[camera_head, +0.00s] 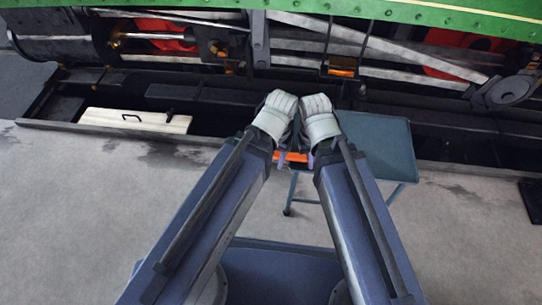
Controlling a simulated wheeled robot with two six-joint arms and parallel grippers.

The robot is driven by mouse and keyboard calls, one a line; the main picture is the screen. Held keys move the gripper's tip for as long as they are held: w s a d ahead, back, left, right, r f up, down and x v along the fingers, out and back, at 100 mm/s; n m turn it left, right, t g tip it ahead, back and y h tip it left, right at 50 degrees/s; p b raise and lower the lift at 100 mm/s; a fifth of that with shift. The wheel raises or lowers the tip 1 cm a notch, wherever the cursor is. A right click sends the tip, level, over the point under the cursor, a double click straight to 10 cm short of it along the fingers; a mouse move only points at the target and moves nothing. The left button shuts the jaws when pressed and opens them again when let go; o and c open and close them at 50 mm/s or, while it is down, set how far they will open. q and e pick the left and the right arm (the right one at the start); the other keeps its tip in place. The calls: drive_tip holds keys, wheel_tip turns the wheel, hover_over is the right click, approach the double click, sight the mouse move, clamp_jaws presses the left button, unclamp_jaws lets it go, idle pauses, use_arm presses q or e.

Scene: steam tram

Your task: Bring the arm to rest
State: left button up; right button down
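My two arms come up from the bottom of the head view, and their pale wrists meet near the middle. My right gripper (309,157) hangs below its wrist, small and partly hidden. My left gripper (283,153) is beside it, mostly hidden behind its own wrist and arm. I cannot tell whether the fingers of either are open or shut. An orange object (292,157) shows between the two arms, close to the grippers; whether either one touches it is unclear.
A blue-grey wheeled table (385,140) stands just beyond and right of my wrists. Behind it is the green steam tram (420,12) with rods and red wheels. A pale board with a black handle (136,120) lies left in the dark trough. Grey floor (90,215) is clear at left.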

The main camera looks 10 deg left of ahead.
use_arm(q)
wheel_tip(320, 180, up, 27)
drive_tip(key=p, duration=2.6)
drive_tip(key=shift+f+p, duration=0.15)
drive_tip(key=shift+p, duration=0.2)
use_arm(e)
wheel_tip(320, 180, up, 27)
drive_tip(key=shift+f, duration=0.15)
use_arm(q)
drive_tip(key=shift+c, duration=0.4)
use_arm(e)
drive_tip(key=c, duration=1.5)
unclamp_jaws()
